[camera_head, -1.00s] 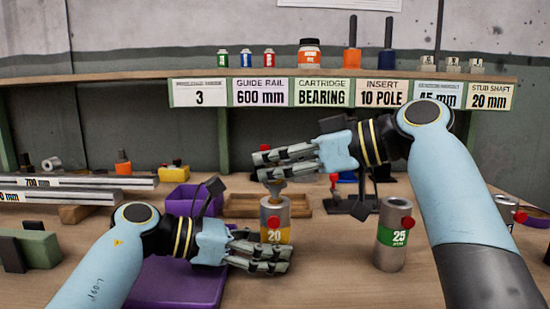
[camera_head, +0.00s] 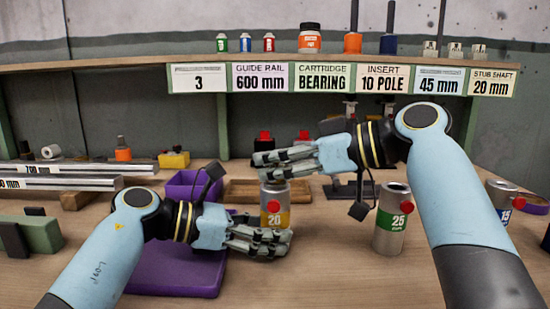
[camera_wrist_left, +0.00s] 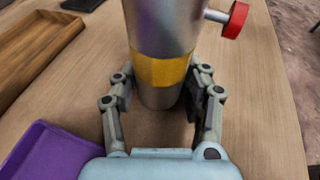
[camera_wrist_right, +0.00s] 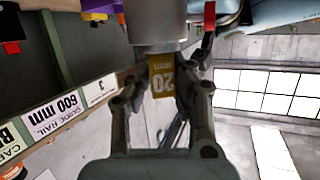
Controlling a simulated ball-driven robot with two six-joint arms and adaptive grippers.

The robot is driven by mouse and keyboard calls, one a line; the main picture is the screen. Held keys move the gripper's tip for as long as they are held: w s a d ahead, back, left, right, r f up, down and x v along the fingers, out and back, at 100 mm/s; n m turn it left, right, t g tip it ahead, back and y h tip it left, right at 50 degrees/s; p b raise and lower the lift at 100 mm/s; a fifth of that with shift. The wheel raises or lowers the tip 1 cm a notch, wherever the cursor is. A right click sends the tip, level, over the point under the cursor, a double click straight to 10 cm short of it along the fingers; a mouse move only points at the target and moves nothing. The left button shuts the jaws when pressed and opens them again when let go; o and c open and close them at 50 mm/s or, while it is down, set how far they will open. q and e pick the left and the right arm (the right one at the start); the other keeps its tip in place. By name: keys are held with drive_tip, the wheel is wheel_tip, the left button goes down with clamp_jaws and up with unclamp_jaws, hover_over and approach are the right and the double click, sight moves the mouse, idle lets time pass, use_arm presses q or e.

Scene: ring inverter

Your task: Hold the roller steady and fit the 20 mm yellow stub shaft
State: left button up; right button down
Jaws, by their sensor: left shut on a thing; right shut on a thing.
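The roller (camera_head: 274,213) is a grey cylinder with a yellow "20" band and a red knob. It stands upright on the bench, and also shows in the left wrist view (camera_wrist_left: 158,40). My left gripper (camera_head: 264,241) is shut on its lower part. My right gripper (camera_head: 268,168) is over the roller's top end, shut on the yellow stub shaft (camera_wrist_right: 162,80), marked "20". In the right wrist view, the shaft lies between the fingers and meets the roller's end (camera_wrist_right: 157,22). The fingers hide the shaft in the head view; how deep it sits cannot be told.
A roller with a green "25" band (camera_head: 391,230) stands to the right, and one marked "15" (camera_head: 500,196) farther right. A wooden tray (camera_head: 240,192) is at the back. Bare bench lies in front.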

drive_tip(key=c, duration=1.1)
unclamp_jaws()
drive_tip(key=shift+c, duration=0.2)
drive_tip(key=v, duration=1.2)
use_arm(q)
drive_tip(key=o, duration=0.9)
drive_tip(key=shift+o, duration=0.2)
